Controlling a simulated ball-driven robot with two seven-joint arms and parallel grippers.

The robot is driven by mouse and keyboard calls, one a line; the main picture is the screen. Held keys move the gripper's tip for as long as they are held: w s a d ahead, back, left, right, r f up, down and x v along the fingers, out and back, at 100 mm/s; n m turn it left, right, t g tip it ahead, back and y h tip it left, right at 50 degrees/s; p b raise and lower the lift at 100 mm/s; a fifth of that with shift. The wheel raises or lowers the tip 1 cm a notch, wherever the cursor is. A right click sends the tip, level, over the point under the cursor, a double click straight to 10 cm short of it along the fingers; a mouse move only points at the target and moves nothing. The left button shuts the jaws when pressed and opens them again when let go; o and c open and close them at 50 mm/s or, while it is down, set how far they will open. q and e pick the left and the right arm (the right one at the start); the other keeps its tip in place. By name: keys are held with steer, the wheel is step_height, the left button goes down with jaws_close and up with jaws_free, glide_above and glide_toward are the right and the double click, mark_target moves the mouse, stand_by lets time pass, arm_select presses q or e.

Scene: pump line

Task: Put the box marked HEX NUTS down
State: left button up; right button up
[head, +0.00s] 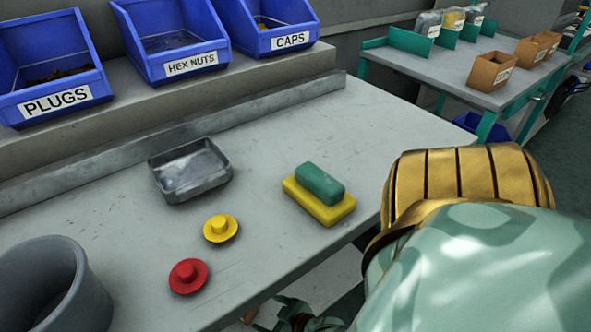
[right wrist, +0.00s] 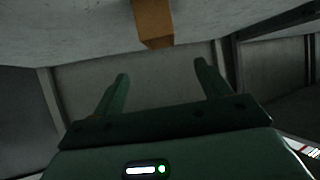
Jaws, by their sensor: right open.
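The blue box marked HEX NUTS (head: 172,42) stands upright on the raised shelf at the back, between two similar blue boxes. Its front label faces me, and nothing grips it. My right gripper shows in the right wrist view (right wrist: 161,70) with its two fingers spread and nothing between them. In the head view only a small part of it (head: 292,316) shows, low beside the table's front edge, well away from the box. My left gripper is not in view.
The boxes PLUGS (head: 52,75) and CAPS (head: 268,25) flank it. On the table (head: 270,265) are a grey tray (head: 190,182), yellow knob (head: 220,229), red knob (head: 188,276), green-and-yellow blocks (head: 318,207) and grey bin (head: 50,290). A brown block (right wrist: 153,24) is ahead of the right gripper.

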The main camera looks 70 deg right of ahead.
steer(key=s+a+r+n+g, duration=0.1)
steer(key=s+r+n+g, duration=0.1)
steer(key=s, duration=0.5)
steer(key=s+a+r+n+g, duration=0.1)
steer(key=s+n+g, duration=0.3)
steer(key=s, duration=0.4)
steer(key=s+a+r+n+g+h, duration=0.1)
steer(key=s+a+r+n+g, duration=0.1)
steer(key=s+g, duration=0.3)
steer(key=s+r+n, duration=0.1)
steer(key=s, duration=0.2)
steer(key=shift+s+r+n, duration=0.25)
steer(key=shift+n, duration=0.15)
